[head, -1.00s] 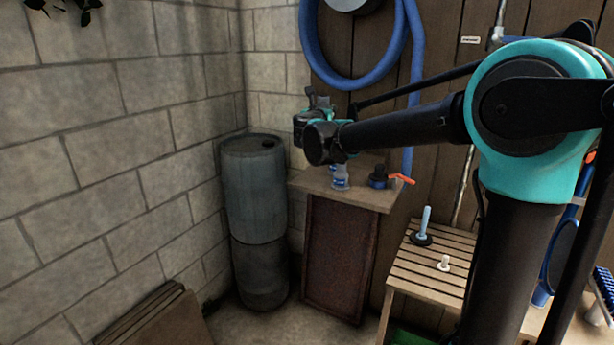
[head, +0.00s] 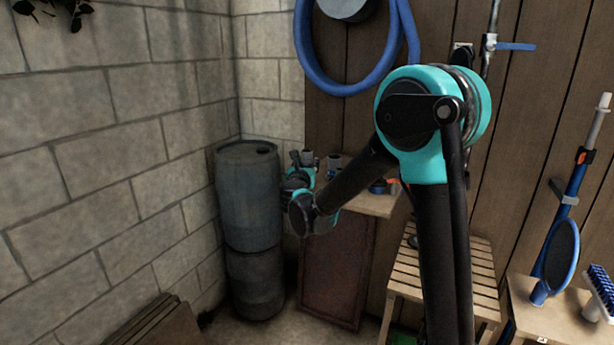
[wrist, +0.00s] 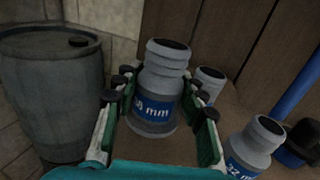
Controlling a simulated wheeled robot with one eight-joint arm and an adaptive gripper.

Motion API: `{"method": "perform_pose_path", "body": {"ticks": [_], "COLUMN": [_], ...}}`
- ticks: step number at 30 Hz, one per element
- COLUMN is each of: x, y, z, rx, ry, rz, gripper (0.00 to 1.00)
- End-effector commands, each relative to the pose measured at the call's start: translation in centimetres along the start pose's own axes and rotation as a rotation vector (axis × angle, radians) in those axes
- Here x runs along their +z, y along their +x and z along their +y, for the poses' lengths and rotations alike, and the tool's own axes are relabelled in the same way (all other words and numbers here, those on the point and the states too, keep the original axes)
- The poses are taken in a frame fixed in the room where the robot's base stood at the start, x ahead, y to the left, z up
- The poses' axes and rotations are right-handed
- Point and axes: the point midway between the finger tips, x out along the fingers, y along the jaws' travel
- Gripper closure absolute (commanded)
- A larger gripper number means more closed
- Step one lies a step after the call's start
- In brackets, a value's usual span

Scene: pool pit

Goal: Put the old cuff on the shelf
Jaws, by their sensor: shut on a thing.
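A grey stepped cuff with a blue label ending in "8 mm" (wrist: 160,84) stands upright between the fingers of my gripper (wrist: 158,110) in the wrist view. My gripper is shut on it. In the head view my gripper (head: 300,172) is at the front left edge of the wooden cabinet top (head: 368,204), with the held cuff's grey top (head: 308,157) just showing. A second grey cuff (wrist: 208,82) is behind the held one. A third, marked "2 mm" (wrist: 254,145), stands to the right. I cannot tell which surface is the shelf.
A tall grey-blue barrel (head: 248,200) stands left of the cabinet, close to my gripper. A slatted wooden bench (head: 470,275) stands to the right. Blue hose (head: 350,85) hangs on the wall.

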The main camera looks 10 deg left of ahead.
Motion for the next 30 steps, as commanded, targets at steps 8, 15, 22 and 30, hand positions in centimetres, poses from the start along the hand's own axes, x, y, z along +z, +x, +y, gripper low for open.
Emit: {"method": "perform_pose_path", "body": {"ticks": [8, 15, 22, 30], "x": [-2.8, -4.5, -4.5, -4.7], "y": [0.1, 0.0, 0.0, 0.0], "z": [0.1, 0.0, 0.0, 0.0], "rx": [0.0, 0.0, 0.0, 0.0], "ry": [0.0, 0.0, 0.0, 0.0], "rz": [0.0, 0.0, 0.0, 0.0], "gripper": [0.9, 0.9, 0.9, 0.39]}}
